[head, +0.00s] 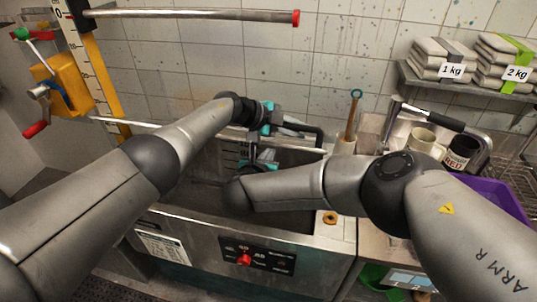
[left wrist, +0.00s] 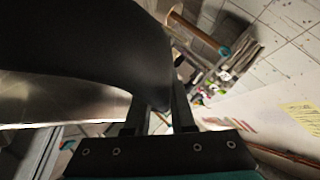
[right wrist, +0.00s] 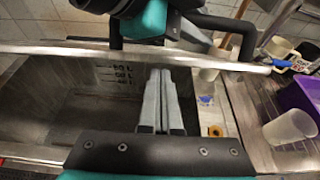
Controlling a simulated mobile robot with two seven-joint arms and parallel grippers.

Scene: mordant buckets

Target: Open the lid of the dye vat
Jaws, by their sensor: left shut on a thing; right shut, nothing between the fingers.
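The steel dye vat (head: 290,248) stands in front of me, its control panel and red knob on the front. Its lid (head: 150,124) is raised partway and shows almost edge-on; the vat's inside with litre marks (right wrist: 122,73) is visible below it. My left gripper (head: 291,127) is shut on the lid's black handle (head: 318,133). The handle looms dark in the left wrist view (left wrist: 100,45). My right gripper (right wrist: 160,75) is shut and empty, over the vat's opening and close to the lid's edge; in the head view my right forearm partly hides it.
A cup with a wooden-handled tool (head: 351,115) stands right of the vat. Farther right are a cream mug (head: 423,141), a black mug (head: 461,152) and a purple crate (head: 490,190). A yellow winch (head: 62,85) and a red-tipped bar (head: 210,15) are at the left and above.

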